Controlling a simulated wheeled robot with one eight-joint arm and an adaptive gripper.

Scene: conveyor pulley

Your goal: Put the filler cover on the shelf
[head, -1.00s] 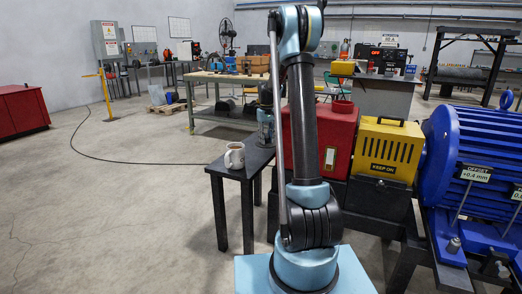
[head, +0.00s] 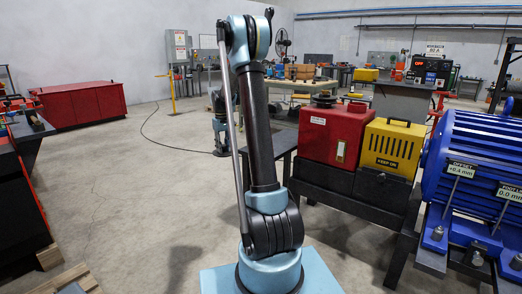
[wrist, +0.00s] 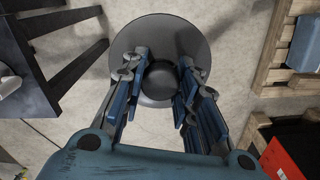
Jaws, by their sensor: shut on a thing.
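The filler cover is a wide dark grey disc (wrist: 160,30) with a round black knob in the wrist view. My gripper (wrist: 160,82) is shut on the knob, with a finger on each side, and holds the cover above the concrete floor. In the head view my gripper (head: 220,140) hangs left of my upright arm, above open floor; the cover is too small to make out there. I cannot tell which thing is the shelf; a dark bench-like unit (head: 22,205) stands at the left edge.
A black table (wrist: 35,75) with a white mug (wrist: 8,82) is at left in the wrist view; a wooden pallet (wrist: 268,75) is at right. In the head view a red housing (head: 335,130), yellow guard (head: 392,148) and blue motor (head: 480,165) stand right. A red cabinet (head: 85,104) is far left.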

